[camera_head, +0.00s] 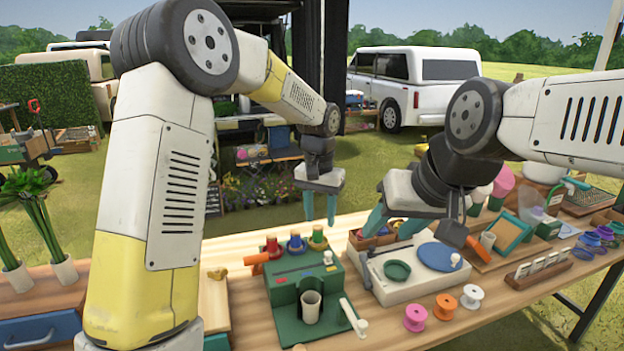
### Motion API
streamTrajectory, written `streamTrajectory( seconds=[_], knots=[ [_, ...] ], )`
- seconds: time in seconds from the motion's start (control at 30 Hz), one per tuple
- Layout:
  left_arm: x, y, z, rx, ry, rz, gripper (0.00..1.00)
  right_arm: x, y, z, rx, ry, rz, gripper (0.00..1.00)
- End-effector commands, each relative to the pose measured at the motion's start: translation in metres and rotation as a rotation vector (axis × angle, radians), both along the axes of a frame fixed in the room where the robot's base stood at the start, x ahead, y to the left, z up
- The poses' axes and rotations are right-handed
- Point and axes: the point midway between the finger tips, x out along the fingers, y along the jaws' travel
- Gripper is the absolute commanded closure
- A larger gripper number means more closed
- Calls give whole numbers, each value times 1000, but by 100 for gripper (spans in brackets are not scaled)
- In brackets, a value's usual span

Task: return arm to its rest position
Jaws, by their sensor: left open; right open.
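My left arm rises large at the left and bends over the table. Its gripper (320,207) hangs above the back of the table, with its two teal fingers pointing down, apart and empty, behind the green box with the spools. My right arm comes in from the right edge. Its gripper (392,222) is over the white turntable device, its teal fingers spread with nothing visible between them. Part of the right gripper is hidden behind its own dark wrist.
The wooden table (240,318) holds a green spool box (290,290), a white device with a blue disc (438,256), loose ribbon spools (415,318) and a card rack (540,268). Green stems (45,230) stand at the left. A white car (412,85) is parked behind.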

Motion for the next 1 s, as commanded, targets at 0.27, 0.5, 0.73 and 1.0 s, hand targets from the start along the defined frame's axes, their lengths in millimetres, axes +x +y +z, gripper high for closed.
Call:
streamTrajectory(
  seconds=[0.27,0.5,0.73,1.0],
  knots=[
    [-63,86,87,-89,-141,130,58,0,0,0,0,0,0,51],
    [-137,143,123,-168,-265,245,58,0,0,0,0,0,0,51],
    [-205,176,127,-242,-378,343,58,0,0,0,0,0,0,51],
    [-237,186,120,-281,-438,391,58,0,0,0,0,0,0,51]
  ],
)
